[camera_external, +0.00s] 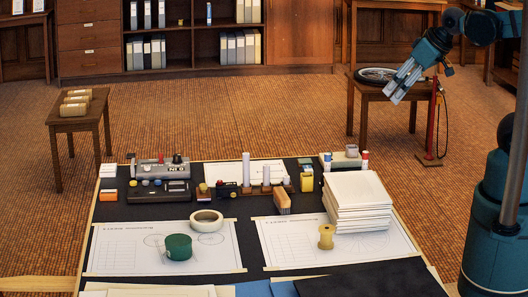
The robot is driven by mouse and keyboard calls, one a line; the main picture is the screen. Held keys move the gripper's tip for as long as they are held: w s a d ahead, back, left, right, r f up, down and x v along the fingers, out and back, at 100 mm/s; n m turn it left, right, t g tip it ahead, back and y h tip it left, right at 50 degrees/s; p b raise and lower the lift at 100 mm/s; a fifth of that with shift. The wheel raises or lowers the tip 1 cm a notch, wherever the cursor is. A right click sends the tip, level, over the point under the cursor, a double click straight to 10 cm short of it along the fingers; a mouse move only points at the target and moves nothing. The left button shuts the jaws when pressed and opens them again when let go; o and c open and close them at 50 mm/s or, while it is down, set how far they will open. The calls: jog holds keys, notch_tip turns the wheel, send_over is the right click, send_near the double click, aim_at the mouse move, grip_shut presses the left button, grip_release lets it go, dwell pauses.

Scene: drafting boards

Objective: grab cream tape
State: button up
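A cream tape roll (206,220) lies flat on the dark drafting table, at the top edge of the left drawing sheet. Its round centre hole faces up. My gripper (397,92) is high at the upper right, far from the tape and beyond the table's right side. Its pale fingers point down and left, and I see nothing held between them. The fingers are too small and side-on to show whether they are open or shut.
A green round container (177,248) sits just in front of the tape. A yellow spool (326,238) and a tall white paper stack (357,203) stand to the right. A wooden block (283,202) and several desk items line the back. Bare table separates the two sheets.

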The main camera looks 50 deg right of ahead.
jog(key=shift+o, duration=0.6)
jog(key=o, duration=0.9)
jog(key=w+a+n+g+y+p, duration=0.15)
jog(key=w+a+n+g, duration=0.5)
jog(key=w+a, duration=1.7)
jog(key=w+a+f+n, duration=0.2)
jog(key=a+f, duration=0.4)
jog(key=a, duration=0.3)
jog(key=w+a+f+n+h+p, duration=0.1)
jog(key=w+a+f+n, duration=0.1)
jog(key=a+f+n, duration=0.2)
jog(key=w+a+f+n+p, duration=0.1)
jog(key=a+f+n, duration=0.3)
jog(key=a+f, duration=0.6)
jog(key=shift+w+a+f+g+h, duration=0.1)
jog(key=shift+w+a, duration=0.1)
jog(key=shift+a, duration=0.8)
jog(key=shift+w+a+r+g+h, duration=0.1)
jog(key=shift+w+a+g, duration=0.1)
jog(key=shift+a, duration=0.85)
jog(key=shift+w+a+f+g+h, duration=0.1)
jog(key=shift+w+a, duration=0.1)
jog(key=shift+a, duration=0.8)
jog(key=shift+a+f, duration=0.2)
